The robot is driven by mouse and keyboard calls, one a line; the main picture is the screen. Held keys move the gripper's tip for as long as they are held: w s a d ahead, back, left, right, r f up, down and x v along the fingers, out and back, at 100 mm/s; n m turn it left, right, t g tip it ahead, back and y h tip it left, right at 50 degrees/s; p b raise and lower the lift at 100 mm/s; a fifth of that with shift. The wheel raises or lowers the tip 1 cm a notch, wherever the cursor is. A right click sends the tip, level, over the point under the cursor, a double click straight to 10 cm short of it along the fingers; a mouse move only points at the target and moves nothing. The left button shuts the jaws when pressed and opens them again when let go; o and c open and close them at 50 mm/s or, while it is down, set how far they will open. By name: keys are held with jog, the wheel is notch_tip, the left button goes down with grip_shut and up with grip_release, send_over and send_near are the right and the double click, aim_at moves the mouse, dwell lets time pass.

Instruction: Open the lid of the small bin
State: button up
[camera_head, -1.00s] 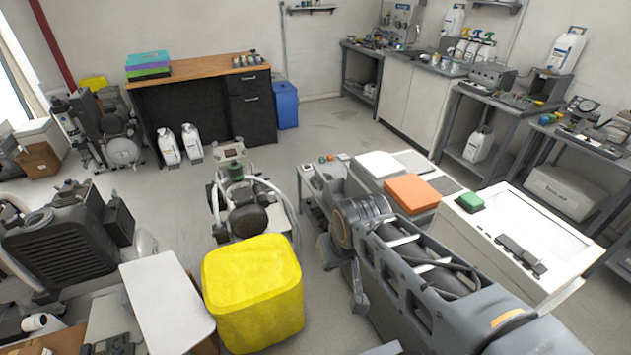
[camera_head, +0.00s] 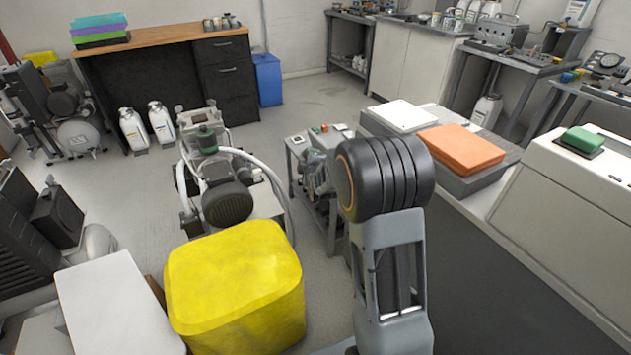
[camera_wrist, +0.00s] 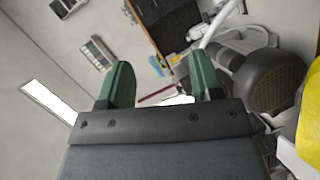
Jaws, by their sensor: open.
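A blue bin (camera_head: 268,82) stands on the floor at the back, beside the dark end of the wooden-topped desk. Its top looks closed, but it is too small to be sure. A large yellow box-like thing (camera_head: 234,285) with a rounded, closed-looking top stands close in front; its edge also shows in the wrist view (camera_wrist: 311,125). I cannot tell for certain which one is the small bin. My gripper (camera_wrist: 160,75) shows in the wrist view with its two green fingers apart and nothing between them. In the head view my arm hides it.
A compressor with hoses (camera_head: 215,185) stands behind the yellow box. A small grey cart (camera_head: 320,185) is beside my arm.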

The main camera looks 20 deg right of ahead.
jog(key=w+d+f+n+t+h+b, duration=0.1)
jog(key=w+d+f+n+t+b, duration=0.15)
jog(key=f, duration=0.45)
jog(key=w+d+f+n+t+h+b, duration=0.1)
jog(key=w+d+f+n+b, duration=0.1)
jog(key=f+b, duration=0.35)
jog(key=shift+n+t, duration=0.25)
jog(key=x, duration=0.4)
jog(key=f+b+x, duration=0.1)
jog(key=x, duration=0.3)
jog(key=b+x, duration=0.1)
jog(key=x, duration=0.4)
jog(key=shift+s+d+f, duration=0.1)
jog(key=shift+d+f, duration=0.15)
jog(key=shift+d, duration=0.1)
